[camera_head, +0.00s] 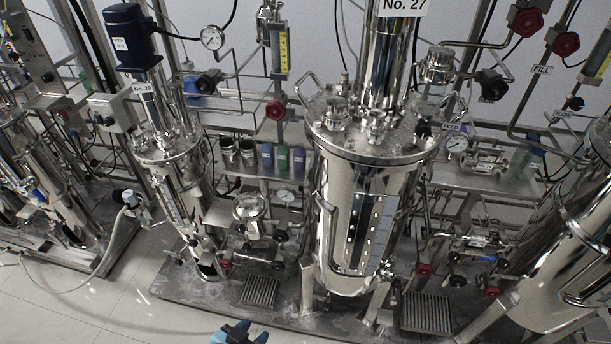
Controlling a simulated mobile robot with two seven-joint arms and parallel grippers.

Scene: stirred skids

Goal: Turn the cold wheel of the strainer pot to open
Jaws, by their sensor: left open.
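My left gripper (238,333) shows at the bottom edge, blue and dark, open and empty, well apart from the skids. Its arm is mostly out of the picture. A small round steel pot (250,208) with a clamped lid stands between the two tall vessels; it may be the strainer pot, but I can read no label on it. Small dark valve knobs (280,236) sit around it. A red wheel (225,264) is low to its left. I cannot tell which wheel is the cold one or how far it is turned. My right gripper is not in view.
Red wheels (275,110) and (424,270) stick out nearby. Coloured bottles (282,158) stand on a shelf. Open tiled floor (110,315) lies in front.

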